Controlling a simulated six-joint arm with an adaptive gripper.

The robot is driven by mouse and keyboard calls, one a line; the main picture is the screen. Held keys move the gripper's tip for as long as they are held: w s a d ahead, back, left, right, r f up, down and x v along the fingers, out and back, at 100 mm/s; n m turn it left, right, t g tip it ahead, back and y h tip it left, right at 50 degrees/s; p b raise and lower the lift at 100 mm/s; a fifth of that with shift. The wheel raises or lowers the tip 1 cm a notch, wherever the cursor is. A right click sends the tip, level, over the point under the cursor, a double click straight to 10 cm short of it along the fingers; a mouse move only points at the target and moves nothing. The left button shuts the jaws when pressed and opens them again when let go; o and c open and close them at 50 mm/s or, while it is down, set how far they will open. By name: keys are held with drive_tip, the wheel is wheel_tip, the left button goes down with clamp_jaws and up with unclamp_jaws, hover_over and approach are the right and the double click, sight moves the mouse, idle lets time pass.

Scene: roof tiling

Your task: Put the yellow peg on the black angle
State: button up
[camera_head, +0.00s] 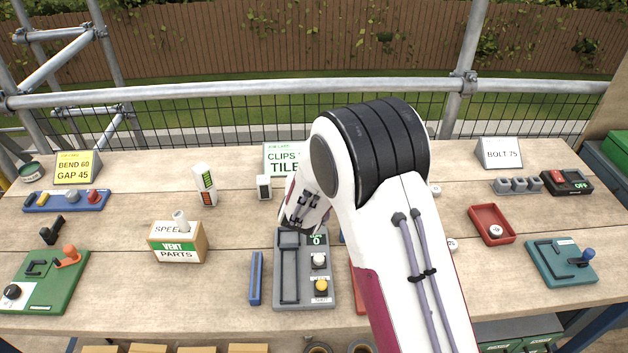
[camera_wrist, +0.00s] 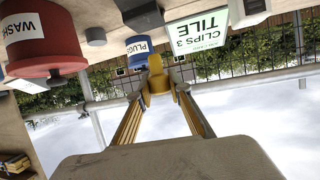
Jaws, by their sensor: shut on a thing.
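In the wrist view my gripper (camera_wrist: 157,85) is shut on a yellow piece (camera_wrist: 155,76), which looks like the yellow peg and sits between the fingertips. In the head view my arm hides the fingertips and the held piece. A black angle-shaped piece (camera_head: 53,229) stands at the left of the table, far from my gripper. Other dark angle shapes show on the green board (camera_head: 37,290) at the far left and on the teal board (camera_head: 558,268) at the right; I cannot tell which one is the task's angle.
A blue rack (camera_head: 66,208) with coloured knobs, a vent parts box (camera_head: 178,243) and a grey control panel (camera_head: 304,295) stand on the table. A red tray (camera_head: 478,222) lies to the right. The wrist view shows a red wash container (camera_wrist: 40,35) and a blue plugs container (camera_wrist: 138,58).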

drive_tip(key=shift+f, duration=1.85)
drive_tip(key=shift+f, duration=0.15)
drive_tip(key=o, duration=0.8)
drive_tip(key=shift+r, duration=0.2)
drive_tip(key=v, duration=1.2)
drive_tip(key=shift+f, duration=0.1)
